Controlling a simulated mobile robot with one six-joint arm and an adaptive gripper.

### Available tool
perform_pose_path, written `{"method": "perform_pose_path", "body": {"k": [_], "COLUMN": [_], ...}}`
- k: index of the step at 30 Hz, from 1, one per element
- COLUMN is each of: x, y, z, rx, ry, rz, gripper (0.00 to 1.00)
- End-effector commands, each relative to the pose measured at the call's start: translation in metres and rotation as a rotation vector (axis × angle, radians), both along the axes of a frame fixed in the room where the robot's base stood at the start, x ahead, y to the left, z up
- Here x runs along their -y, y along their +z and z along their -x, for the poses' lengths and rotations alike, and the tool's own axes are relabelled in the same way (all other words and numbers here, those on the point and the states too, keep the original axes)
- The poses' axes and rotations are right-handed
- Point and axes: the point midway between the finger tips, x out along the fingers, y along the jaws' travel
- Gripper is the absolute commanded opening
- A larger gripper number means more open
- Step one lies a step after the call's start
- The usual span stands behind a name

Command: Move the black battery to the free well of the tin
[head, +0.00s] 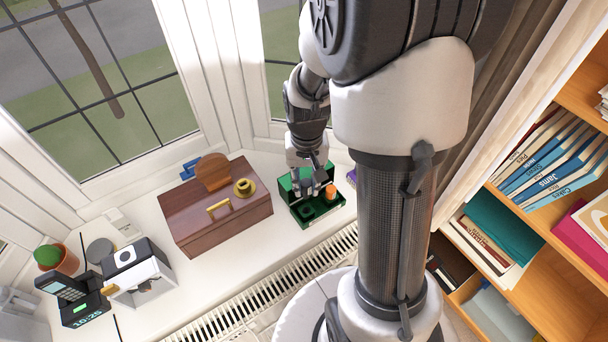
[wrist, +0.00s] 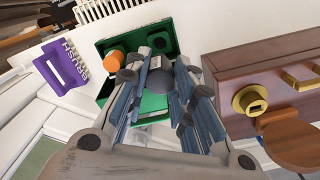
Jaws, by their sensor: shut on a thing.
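The green tin (head: 326,210) sits on the sill, right of the wooden box; it also shows in the wrist view (wrist: 126,41). An orange cylinder (head: 331,190) stands in one part of it and shows in the wrist view (wrist: 113,61). A dark, empty-looking round well (wrist: 160,42) is in the tin's front corner. My gripper (head: 312,190) is over the tin, pointing down. In the wrist view its fingers (wrist: 162,88) are shut on a dark grey-black cylinder with a pale mark, the black battery (wrist: 158,82). Its lower end is hidden, so I cannot tell whether it touches the tin.
A purple item (wrist: 65,67) lies on the tin's other side. A radiator grille (head: 255,285) runs along the front.

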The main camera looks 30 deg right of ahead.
Motion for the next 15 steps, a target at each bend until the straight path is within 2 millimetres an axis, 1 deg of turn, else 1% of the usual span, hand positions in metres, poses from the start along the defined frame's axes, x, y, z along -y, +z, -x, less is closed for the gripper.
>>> {"method": "perform_pose_path", "body": {"k": [4, 8, 15], "x": [-0.001, -0.001, -0.001], "y": [0.000, -0.006, -0.025], "z": [0.000, 0.000, 0.000], "rx": [0.000, 0.000, -0.001], "ry": [-0.002, -0.001, -0.001], "rz": [0.001, 0.001, 0.000], "gripper": [0.00, 0.00, 0.00]}}
